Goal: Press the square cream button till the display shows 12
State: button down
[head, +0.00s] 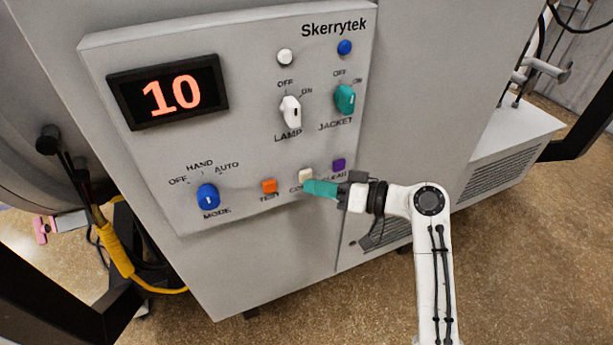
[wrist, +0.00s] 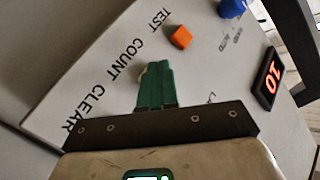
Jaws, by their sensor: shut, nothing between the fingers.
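The square cream button (head: 306,174) sits on the grey control panel between the orange and purple buttons. Its label, partly covered in the head view, reads COUNT in the wrist view. The display (head: 168,92) shows 10 in red digits; it also shows in the wrist view (wrist: 270,78). My gripper (head: 307,187) is shut, with teal fingers and nothing between them. Its fingertips are at the lower edge of the cream button in the head view. In the wrist view the fingertips (wrist: 156,66) hide most of the button. I cannot tell whether they touch it.
The orange TEST button (head: 269,186) is left of the cream one, and the purple CLEAR button (head: 338,165) is right of it, close to my gripper. A blue MODE knob (head: 208,197), white LAMP knob (head: 291,112) and teal JACKET knob (head: 345,99) stick out from the panel.

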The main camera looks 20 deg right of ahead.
jog(key=shift+w, duration=0.45)
dwell(0.4)
jog(key=shift+s, duration=0.9)
jog(key=s+p, duration=0.1)
jog(key=s, duration=0.4)
dwell(0.4)
dwell(0.7)
